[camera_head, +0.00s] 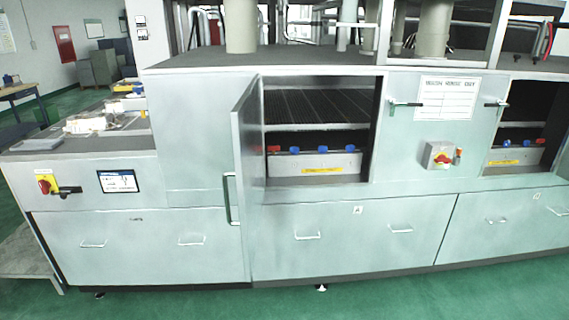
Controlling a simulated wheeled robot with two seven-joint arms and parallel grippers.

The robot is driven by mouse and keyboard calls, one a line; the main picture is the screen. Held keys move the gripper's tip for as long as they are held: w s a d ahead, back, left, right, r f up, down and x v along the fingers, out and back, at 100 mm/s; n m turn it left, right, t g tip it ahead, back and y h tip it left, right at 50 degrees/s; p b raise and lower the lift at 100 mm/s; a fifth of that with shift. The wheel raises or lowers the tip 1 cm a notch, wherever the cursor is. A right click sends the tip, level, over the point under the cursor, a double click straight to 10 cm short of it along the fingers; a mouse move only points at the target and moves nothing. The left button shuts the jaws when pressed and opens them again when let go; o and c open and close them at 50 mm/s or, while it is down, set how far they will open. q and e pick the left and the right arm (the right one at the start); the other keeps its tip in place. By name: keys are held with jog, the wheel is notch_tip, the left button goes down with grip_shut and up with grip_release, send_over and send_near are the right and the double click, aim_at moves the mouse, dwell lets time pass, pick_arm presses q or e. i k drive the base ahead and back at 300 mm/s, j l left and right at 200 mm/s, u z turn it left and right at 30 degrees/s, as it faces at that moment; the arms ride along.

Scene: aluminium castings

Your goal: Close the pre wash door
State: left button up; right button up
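A pale metal door (248,150) on the long washing machine stands wide open, hinged at the left side of its opening and swung out toward me. Its vertical bar handle (230,199) shows on the door's left side, near the lower part. The opening (318,130) beside it shows a dark grate shelf, red and blue fittings and a pale box with a yellow label. I cannot read a name on this door, so I cannot tell for sure that it is the pre wash door. Neither gripper is in view, and nothing touches the door.
A second opening (519,125) shows at the right edge. Between the openings are a paper sign (446,99) and a red-and-yellow switch (441,156). Closed drawers with handles run along the bottom. Another switch (47,184) is at the left. Green floor (400,295) in front is clear.

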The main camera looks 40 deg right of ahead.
aim_at(247, 116)
jog(key=i+j+z, duration=0.15)
jog(key=j+z, duration=0.3)
jog(key=i+j+z, duration=0.1)
jog(key=j+z, duration=0.6)
jog(key=z, duration=0.15)
jog(key=j+z, duration=0.45)
